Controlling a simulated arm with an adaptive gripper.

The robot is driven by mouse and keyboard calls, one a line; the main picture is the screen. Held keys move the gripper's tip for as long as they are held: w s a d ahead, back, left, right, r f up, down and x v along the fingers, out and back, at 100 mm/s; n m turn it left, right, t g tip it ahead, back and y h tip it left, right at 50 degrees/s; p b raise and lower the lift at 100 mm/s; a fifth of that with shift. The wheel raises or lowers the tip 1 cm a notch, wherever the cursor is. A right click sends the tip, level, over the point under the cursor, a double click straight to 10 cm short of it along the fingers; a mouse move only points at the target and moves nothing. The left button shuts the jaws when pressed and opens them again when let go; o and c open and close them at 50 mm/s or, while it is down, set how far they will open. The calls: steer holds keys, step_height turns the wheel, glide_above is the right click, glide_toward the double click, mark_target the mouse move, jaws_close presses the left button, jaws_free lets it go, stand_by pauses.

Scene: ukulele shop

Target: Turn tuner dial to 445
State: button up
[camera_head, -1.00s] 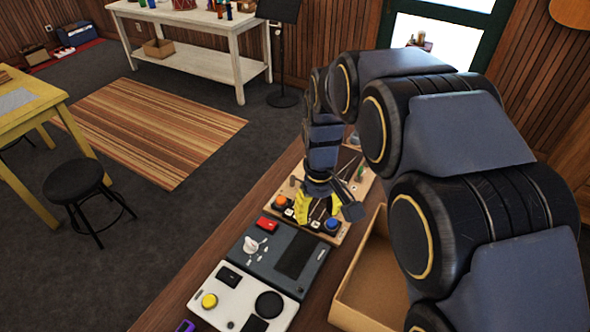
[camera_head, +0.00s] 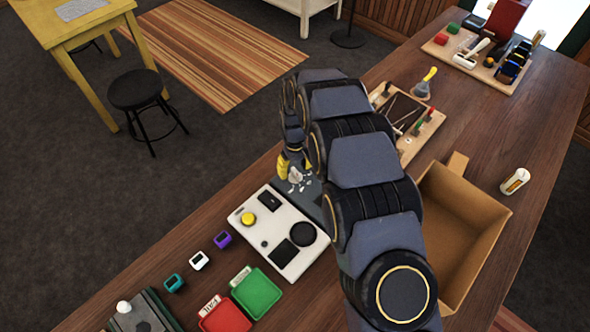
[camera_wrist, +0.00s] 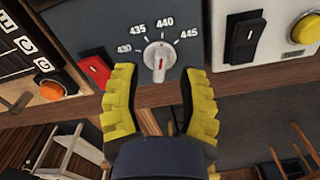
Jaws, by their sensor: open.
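The tuner (camera_wrist: 190,60) is a dark grey panel on the bench, and its grey face also shows in the head view (camera_head: 312,190). Its white dial (camera_wrist: 158,56) carries a red line and sits below the printed marks 430, 435, 440 and 445. The dial is partly visible in the head view (camera_head: 295,175). I cannot tell for certain which mark it points at. My gripper (camera_wrist: 161,74) is open, with one yellow finger on each side of the dial and visible gaps between. It shows in the head view (camera_head: 287,166), partly hidden by my arm.
A red switch (camera_wrist: 95,71) lies left of the dial. A white box (camera_head: 262,228) with a yellow button adjoins the tuner. A cardboard box (camera_head: 470,210) stands on the right. A tool board (camera_head: 410,120) lies behind. Red (camera_head: 225,315) and green (camera_head: 256,291) trays are in front.

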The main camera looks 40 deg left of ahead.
steer(key=shift+f, duration=0.85)
jaws_close()
steer(key=shift+m, duration=0.3)
steer(key=m, duration=0.3)
steer(key=shift+m, duration=0.3)
steer(key=shift+f+m, duration=0.1)
steer(key=shift+m, duration=1.8)
steer(key=shift+d, duration=0.1)
